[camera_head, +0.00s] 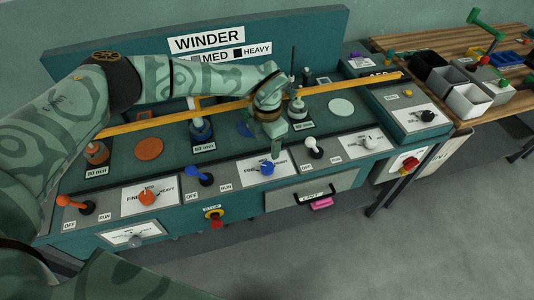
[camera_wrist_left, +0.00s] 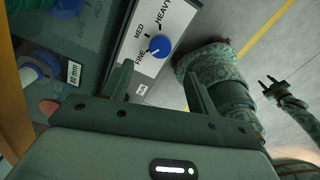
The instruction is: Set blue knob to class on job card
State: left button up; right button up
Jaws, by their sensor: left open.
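The blue knob (camera_head: 267,168) sits on a white dial plate on the sloped front panel. It shows larger in the left wrist view (camera_wrist_left: 161,46), beside the words FINE, MED and HEAVY. My left gripper (camera_head: 276,152) is just above and behind the knob, pointing down. In the wrist view its two fingers (camera_wrist_left: 161,88) are apart with nothing between them, and the knob lies beyond them. My right gripper (camera_wrist_left: 270,84) seems to show small at the right of the wrist view. I cannot make out a job card.
A blue lever (camera_head: 200,178) stands left of the knob and a white lever (camera_head: 313,146) to its right. An orange knob (camera_head: 148,198) is farther left. A yellow rail (camera_head: 160,121) crosses behind.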

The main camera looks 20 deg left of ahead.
pick_arm(q)
notch_tip(320, 180, up, 7)
jog(key=shift+f+p, duration=0.2)
jog(key=shift+p, duration=0.2)
